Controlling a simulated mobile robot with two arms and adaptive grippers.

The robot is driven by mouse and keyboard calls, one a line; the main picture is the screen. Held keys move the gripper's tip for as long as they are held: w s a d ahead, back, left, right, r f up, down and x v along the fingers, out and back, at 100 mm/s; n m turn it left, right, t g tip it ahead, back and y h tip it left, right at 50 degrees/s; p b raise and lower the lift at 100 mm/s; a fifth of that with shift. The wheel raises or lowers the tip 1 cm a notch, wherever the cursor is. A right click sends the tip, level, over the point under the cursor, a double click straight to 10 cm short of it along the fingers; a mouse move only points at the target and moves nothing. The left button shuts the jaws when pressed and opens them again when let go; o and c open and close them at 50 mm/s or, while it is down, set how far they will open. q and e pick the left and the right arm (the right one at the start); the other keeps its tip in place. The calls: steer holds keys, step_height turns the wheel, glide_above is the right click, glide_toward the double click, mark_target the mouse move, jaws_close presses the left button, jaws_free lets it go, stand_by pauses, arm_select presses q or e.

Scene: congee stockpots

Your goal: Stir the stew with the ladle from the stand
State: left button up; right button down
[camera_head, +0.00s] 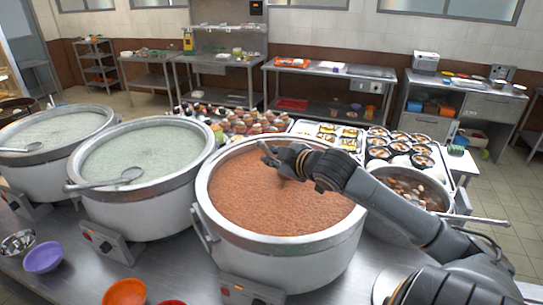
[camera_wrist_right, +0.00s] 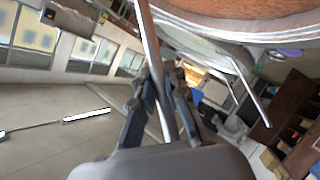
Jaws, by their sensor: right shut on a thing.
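A large metal pot (camera_head: 206,215) at the front middle holds reddish-brown stew (camera_head: 265,205). My right gripper (camera_head: 276,160) reaches in from the right and is over the far part of this stew. In the right wrist view, my right gripper (camera_wrist_right: 158,95) is shut on a thin metal rod, which looks like the ladle handle (camera_wrist_right: 150,45). The rod runs between the fingers and out of the top of the picture. The ladle's bowl is hidden in both views, so I cannot tell whether it is in the stew. I cannot make out the ladle stand. My left gripper is not in view.
Two pots of pale congee (camera_head: 140,155) (camera_head: 50,130) stand to the left, with ladles across their rims. A smaller pot with chunks (camera_head: 410,190) stands at the right. Purple (camera_head: 43,258) and orange (camera_head: 124,293) bowls sit at the front left. Trays and small bowls (camera_head: 400,140) lie behind.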

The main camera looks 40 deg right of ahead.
step_height(320, 180, up, 3)
steer(key=shift+r+p, duration=0.1)
steer(key=shift+p, duration=1.05)
steer(key=shift+r+p, duration=0.75)
steer(key=shift+r, duration=0.95)
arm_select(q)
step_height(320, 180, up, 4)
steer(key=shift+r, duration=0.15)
arm_select(e)
step_height(320, 180, up, 5)
steer(key=shift+f, duration=0.1)
